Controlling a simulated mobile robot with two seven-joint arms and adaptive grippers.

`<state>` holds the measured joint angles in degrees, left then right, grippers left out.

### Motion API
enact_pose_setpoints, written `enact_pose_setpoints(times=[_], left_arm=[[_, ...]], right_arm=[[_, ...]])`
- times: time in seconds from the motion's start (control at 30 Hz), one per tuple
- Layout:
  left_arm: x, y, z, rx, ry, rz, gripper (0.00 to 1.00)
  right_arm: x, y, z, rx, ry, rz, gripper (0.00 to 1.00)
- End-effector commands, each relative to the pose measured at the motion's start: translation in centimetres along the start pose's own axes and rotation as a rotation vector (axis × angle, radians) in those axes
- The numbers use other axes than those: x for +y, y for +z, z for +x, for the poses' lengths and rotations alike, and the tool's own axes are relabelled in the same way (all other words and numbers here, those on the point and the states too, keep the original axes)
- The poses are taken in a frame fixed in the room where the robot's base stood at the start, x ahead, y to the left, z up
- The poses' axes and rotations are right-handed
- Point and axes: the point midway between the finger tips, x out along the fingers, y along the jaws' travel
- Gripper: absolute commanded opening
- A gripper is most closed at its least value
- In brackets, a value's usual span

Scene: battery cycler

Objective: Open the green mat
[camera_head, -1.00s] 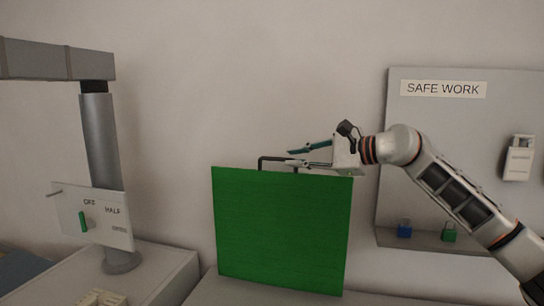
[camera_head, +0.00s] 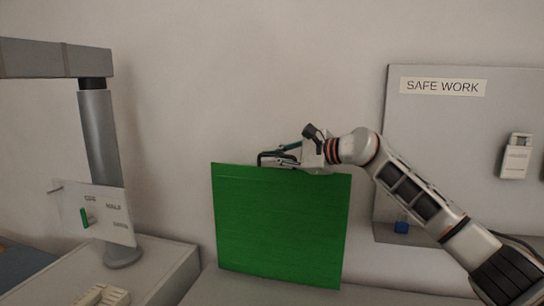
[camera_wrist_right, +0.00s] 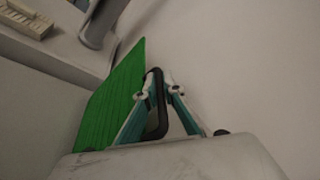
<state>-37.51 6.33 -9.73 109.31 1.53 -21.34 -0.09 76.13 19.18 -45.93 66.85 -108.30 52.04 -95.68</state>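The green mat (camera_head: 280,230) stands upright like a flat panel on a pale surface, with a black handle (camera_head: 261,156) at its top edge. In the right wrist view the mat (camera_wrist_right: 110,100) runs along the left, and the handle (camera_wrist_right: 160,118) lies between the fingers. My right gripper (camera_head: 277,153) comes in from the right just above the mat's top edge. Its fingers have drawn together around the handle and look shut on it; the fingertips (camera_wrist_right: 160,82) show on both sides of the bar. My left gripper is not in view.
A grey post (camera_head: 100,140) with a tilted white switch panel (camera_head: 108,215) stands on a pale box at left.

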Motion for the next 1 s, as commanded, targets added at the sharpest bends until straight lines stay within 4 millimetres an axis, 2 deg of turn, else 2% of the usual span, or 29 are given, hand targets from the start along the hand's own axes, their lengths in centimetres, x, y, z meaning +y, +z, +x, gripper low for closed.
enact_pose_setpoints(times=[0.37,0.53,0.67,0.77,1.0], left_arm=[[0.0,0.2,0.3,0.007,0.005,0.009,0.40],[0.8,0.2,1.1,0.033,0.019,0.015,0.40],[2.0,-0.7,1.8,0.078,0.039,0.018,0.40],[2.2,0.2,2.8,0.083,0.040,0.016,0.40],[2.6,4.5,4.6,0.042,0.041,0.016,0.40]], right_arm=[[0.4,0.4,-0.2,-0.001,-0.005,-0.014,0.00],[1.7,1.6,-0.7,-0.002,-0.021,-0.055,0.00],[3.3,3.0,-1.3,-0.002,-0.040,-0.102,0.00],[4.8,4.3,-1.9,-0.003,-0.058,-0.149,0.00],[8.9,7.9,-3.3,-0.002,-0.093,-0.234,0.00]])
